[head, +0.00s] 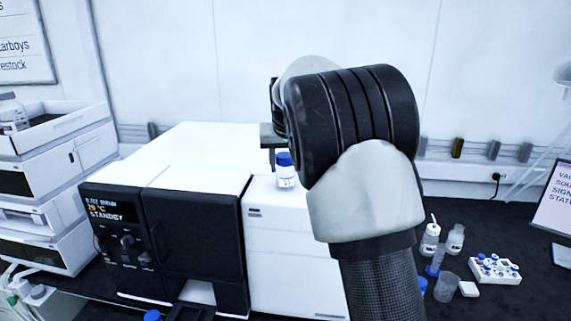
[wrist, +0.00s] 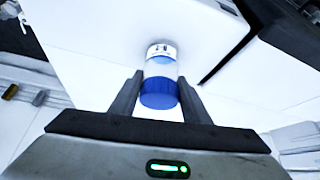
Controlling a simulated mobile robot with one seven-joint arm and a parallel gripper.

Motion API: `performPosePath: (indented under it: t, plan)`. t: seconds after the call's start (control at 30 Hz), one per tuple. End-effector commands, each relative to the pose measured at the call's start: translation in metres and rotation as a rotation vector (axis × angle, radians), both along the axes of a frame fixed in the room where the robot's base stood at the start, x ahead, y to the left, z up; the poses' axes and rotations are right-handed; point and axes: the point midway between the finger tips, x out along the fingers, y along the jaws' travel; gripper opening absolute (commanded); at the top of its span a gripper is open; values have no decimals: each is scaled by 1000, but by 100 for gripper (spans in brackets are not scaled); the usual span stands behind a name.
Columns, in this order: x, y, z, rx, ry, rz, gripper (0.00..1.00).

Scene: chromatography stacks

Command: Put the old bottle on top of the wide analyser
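The bottle (head: 286,174) is small and clear with a blue cap. The wide analyser (head: 190,153) has a bare white top and a dark front reading STANDBY. My gripper (head: 274,148) is mostly hidden behind my wrist in the head view. In the wrist view, its fingers (wrist: 160,80) flank the bottle (wrist: 161,68) closely at the cap and appear shut on it.
The narrower white unit (head: 290,245) stands right of the analyser. A stack of white modules (head: 60,195) stands at the left. Small bottles (head: 430,240), a beaker (head: 446,287) and a vial rack (head: 494,269) stand on the dark bench at the right.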

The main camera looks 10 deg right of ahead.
Motion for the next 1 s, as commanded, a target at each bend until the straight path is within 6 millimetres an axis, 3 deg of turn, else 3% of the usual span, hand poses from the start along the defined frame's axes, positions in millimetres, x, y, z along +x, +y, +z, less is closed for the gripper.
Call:
performPosePath:
  t: [0.03,0.1,0.5,1.0]
  plan:
    - [0,0,0,0,0,0,51]
    - [0,0,0,0,1,0,61]
    - [-2,0,8,1,-2,0,61]
    - [-50,6,91,1,-2,0,61]
